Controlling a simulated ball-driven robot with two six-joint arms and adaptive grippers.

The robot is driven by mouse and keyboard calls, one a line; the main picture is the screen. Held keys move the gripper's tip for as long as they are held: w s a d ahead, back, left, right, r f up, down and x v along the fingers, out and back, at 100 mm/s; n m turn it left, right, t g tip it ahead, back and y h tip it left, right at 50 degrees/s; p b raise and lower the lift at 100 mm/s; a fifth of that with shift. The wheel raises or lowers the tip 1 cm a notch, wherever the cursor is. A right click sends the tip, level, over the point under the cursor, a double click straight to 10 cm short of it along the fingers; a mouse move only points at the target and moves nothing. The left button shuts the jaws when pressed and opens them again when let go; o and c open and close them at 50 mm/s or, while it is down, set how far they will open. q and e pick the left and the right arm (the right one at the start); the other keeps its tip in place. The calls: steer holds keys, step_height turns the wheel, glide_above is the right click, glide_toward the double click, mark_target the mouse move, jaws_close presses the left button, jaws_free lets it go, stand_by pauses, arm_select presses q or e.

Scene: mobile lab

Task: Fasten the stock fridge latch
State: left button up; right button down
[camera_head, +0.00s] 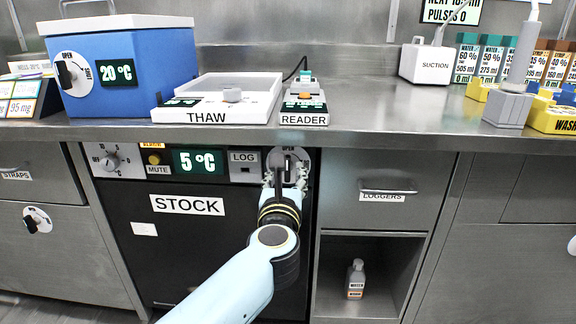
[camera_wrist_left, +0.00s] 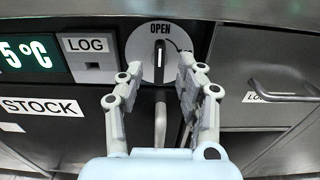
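The stock fridge (camera_head: 174,250) has a black door labelled STOCK, which looks shut under the counter. Its latch (camera_head: 302,160) is a round pale plate at the upper right of the fridge, partly covered by my gripper in the head view. In the left wrist view the latch (camera_wrist_left: 148,65) shows whole enough to read OPEN at its top, and its dark knob stands upright, towards that word. My left gripper (camera_wrist_left: 162,80) is open and empty, its fingers spread to either side below the knob. It also shows in the head view (camera_head: 285,178). My right gripper is not in view.
The steel counter (camera_head: 370,115) overhangs the latch closely. A vertical door handle (camera_wrist_left: 160,122) shows between my fingers. The LOGGERS drawer (camera_head: 375,210) with its bar handle is to the right, above an open shelf holding a bottle (camera_head: 355,280).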

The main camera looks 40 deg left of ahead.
mark_target(288, 182)
arm_select(q)
steer(key=x, duration=0.5)
steer(key=shift+w+a, duration=0.15)
steer(key=shift+w, duration=0.1)
jaws_close()
